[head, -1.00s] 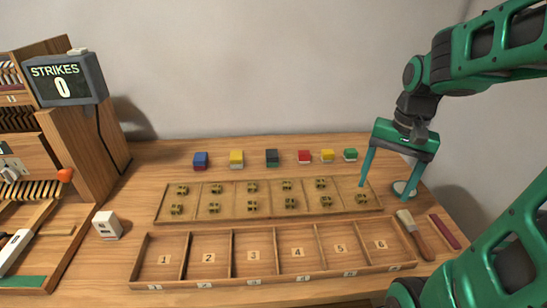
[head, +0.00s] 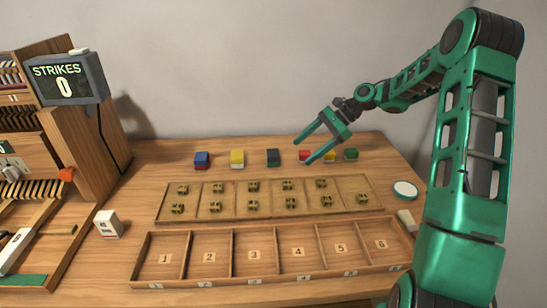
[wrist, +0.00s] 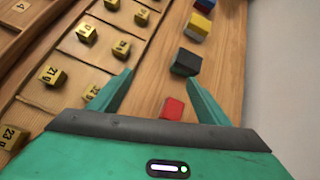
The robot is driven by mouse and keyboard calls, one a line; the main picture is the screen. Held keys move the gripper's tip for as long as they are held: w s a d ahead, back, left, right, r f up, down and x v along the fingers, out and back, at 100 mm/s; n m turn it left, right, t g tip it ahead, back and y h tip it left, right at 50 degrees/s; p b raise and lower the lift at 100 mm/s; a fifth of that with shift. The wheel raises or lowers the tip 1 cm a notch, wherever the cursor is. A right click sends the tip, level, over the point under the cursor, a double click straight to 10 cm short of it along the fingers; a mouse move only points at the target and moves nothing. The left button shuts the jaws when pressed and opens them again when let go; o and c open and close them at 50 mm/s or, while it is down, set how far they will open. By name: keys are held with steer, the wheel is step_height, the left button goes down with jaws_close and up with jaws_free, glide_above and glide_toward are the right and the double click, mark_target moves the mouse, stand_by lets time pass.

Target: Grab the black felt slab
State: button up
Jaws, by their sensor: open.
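The black felt slab (head: 273,158) stands on the table in the back row of coloured blocks, between a yellow and a red block. It also shows in the wrist view (wrist: 187,63), dark on top with a paler layer below, just beyond my fingertips. My gripper (head: 301,153) is open and empty in the head view, above the row, to the right of the black slab and over the red block. In the wrist view my gripper (wrist: 158,76) has its fingers spread, with the black slab ahead of the right fingertip and the red block between the finger bases.
The red block (head: 304,156) is close to the black slab. Blue (head: 201,160), yellow (head: 237,159) and green (head: 351,154) blocks share the row. A tray of small brass pieces (head: 361,183) and a numbered tray (head: 137,262) lie in front. The wall is behind.

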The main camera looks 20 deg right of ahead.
mark_target(276, 152)
steer(key=w+y, duration=0.1)
steer(key=w+m, duration=0.1)
steer(key=w+d+m+y, duration=0.1)
steer(key=w, duration=0.1)
steer(key=shift+f+t+y, duration=0.3)
steer(key=shift+f+t, duration=0.05)
steer(key=shift+t, duration=0.05)
steer(key=shift+w+d+r+m+y, duration=0.1)
steer(key=shift+w+d+m+y, duration=0.1)
steer(key=shift+w+m+y, duration=0.4)
steer(key=x, duration=1)
steer(key=shift+a, duration=0.25)
steer(key=shift+c, duration=0.6)
steer(key=c, duration=1)
